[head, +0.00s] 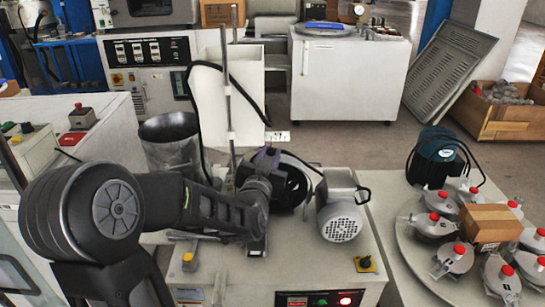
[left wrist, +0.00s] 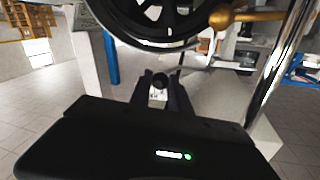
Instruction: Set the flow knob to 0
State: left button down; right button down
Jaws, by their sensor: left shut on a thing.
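My left arm comes in from the left in the head view, and its gripper (head: 257,243) points down over the middle of the grey machine (head: 220,270). In the left wrist view, the left gripper (left wrist: 160,88) has its two dark fingers closed around a small dark round knob (left wrist: 160,80), with a pale part just below it. The knob's scale and pointer setting cannot be read. In the head view the gripper and arm hide the knob. A yellow-based knob (head: 364,263) sits at the machine's right front, and another yellow part (head: 188,258) at its left. My right gripper is not in view.
A black wheel (head: 292,183) and a silver motor (head: 342,215) stand close right of the gripper. A thin metal rod (head: 228,95) rises behind it. A round plate of red-capped metal vessels (head: 435,225) and a cardboard box (head: 487,222) lie at right.

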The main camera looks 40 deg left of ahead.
pick_arm(q)
jog(key=c, duration=1.2)
grip_release()
jog(key=shift+s+a, duration=0.15)
jog(key=shift+a, duration=0.05)
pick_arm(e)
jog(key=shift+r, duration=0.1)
